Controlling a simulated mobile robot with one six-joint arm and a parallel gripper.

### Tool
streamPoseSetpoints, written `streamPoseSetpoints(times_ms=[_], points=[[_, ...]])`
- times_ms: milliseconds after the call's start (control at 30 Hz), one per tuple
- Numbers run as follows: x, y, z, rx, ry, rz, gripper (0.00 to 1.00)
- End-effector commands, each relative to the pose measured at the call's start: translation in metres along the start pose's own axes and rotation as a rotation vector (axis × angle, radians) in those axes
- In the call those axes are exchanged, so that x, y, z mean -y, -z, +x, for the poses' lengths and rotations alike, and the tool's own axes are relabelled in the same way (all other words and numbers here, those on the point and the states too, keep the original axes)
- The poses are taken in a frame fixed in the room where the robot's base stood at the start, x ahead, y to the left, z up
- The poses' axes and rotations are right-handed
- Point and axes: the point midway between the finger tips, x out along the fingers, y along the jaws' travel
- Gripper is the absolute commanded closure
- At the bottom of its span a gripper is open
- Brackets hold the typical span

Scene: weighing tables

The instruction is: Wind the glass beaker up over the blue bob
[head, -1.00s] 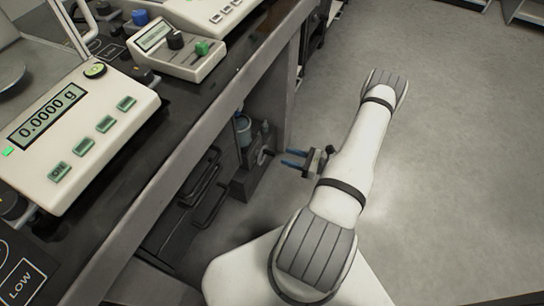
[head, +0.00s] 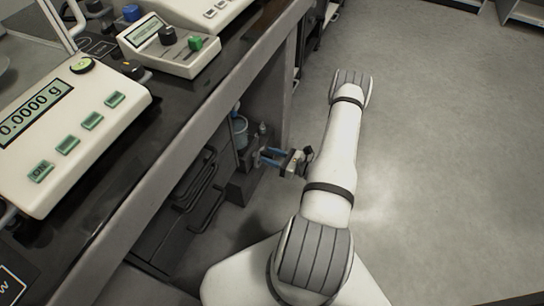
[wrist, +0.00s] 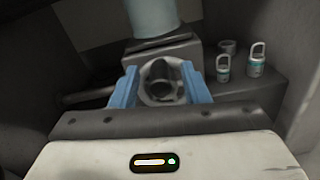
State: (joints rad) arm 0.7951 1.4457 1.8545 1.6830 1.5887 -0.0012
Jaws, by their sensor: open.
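The glass beaker (head: 241,131) is a pale blue cylinder on a dark stand (head: 243,179) in the recess under the bench. In the wrist view the beaker (wrist: 153,18) is at the top centre, above a grey block. A round grey knob (wrist: 163,82) with a dark middle is on the front of the block. My gripper (head: 267,157) is in front of the stand, its blue fingers open. In the wrist view the fingers (wrist: 161,87) are on either side of the knob; I cannot tell whether they touch it.
Two small labelled containers with loop handles (wrist: 223,70) (wrist: 256,62) stand on a grey ledge right of the knob. The bench edge (head: 200,125) runs above the recess and carries balances (head: 75,130). Dark drawer handles (head: 205,195) are left of the stand. Open floor (head: 440,150) lies right.

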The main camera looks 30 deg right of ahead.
Motion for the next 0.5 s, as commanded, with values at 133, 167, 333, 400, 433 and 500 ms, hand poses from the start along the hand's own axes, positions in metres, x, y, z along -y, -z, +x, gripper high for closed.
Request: streamPoseSetpoints(times_ms=[133,167,333,400,433,500], points=[[0.0001,-0.0003,-0.0003,0.000,0.000,0.000,0.62],[0.0001,-0.0003,-0.0004,0.000,0.000,0.000,0.64],[0.0001,-0.0003,-0.0006,0.000,0.000,0.000,0.78],[0.0002,-0.0003,-0.0006,0.000,0.000,0.000,0.84],[0.0002,-0.0003,-0.0007,0.000,0.000,0.000,0.86],[0.0002,-0.0003,-0.0007,0.000,0.000,0.000,0.92]])
